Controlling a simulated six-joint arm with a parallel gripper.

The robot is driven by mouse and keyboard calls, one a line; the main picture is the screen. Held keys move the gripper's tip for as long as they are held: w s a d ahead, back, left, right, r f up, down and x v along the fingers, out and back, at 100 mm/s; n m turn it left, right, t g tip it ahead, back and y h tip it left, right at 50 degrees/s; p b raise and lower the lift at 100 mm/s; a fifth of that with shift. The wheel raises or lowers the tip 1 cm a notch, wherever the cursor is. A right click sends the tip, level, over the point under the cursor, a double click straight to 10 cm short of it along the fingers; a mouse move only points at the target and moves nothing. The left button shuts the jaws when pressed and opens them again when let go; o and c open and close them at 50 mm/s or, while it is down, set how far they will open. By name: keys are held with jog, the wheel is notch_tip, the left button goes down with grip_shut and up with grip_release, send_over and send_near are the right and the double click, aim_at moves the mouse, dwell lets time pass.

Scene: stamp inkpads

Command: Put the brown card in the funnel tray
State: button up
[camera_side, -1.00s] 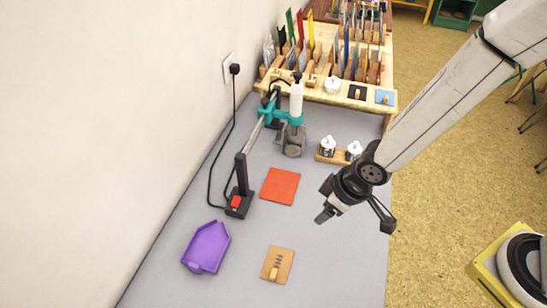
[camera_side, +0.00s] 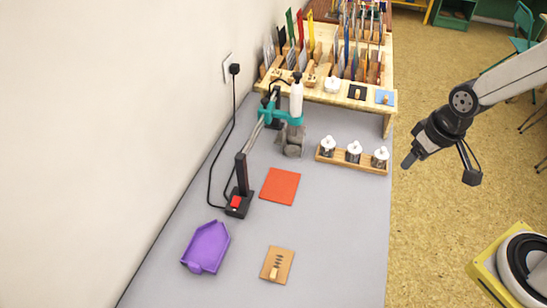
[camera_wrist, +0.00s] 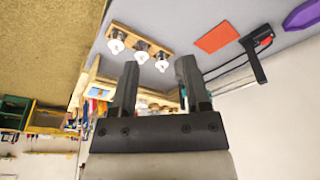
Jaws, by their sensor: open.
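The brown card (camera_side: 277,264) lies flat on the grey table near its front, with dark marks and a small light wooden piece on it. The purple funnel tray (camera_side: 206,246) sits to its left and also shows at the upper right of the wrist view (camera_wrist: 303,14). My gripper (camera_side: 405,165) is off the table's right edge, up and to the right of the card, far from both. In the wrist view its two fingers (camera_wrist: 157,75) stand apart with nothing between them. The card is not in the wrist view.
An orange-red square (camera_side: 280,186) lies mid-table. A black stand with a red switch (camera_side: 237,202) and cable is left of it. A wooden holder with several white-topped jars (camera_side: 353,166) is at the right edge. A wooden rack (camera_side: 330,94) stands behind. The front right of the table is clear.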

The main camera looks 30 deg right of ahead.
jog(key=shift+w+a, duration=0.1)
jog(key=m+g+y, duration=0.3)
jog(key=m+g, duration=0.3)
jog(key=m, duration=0.3)
send_near(273, 274)
jog(key=f, duration=0.1)
jog(key=shift+x, duration=1.6)
jog(key=shift+x, duration=2.6)
jog(key=shift+a, duration=0.1)
jog(key=shift+r, duration=0.1)
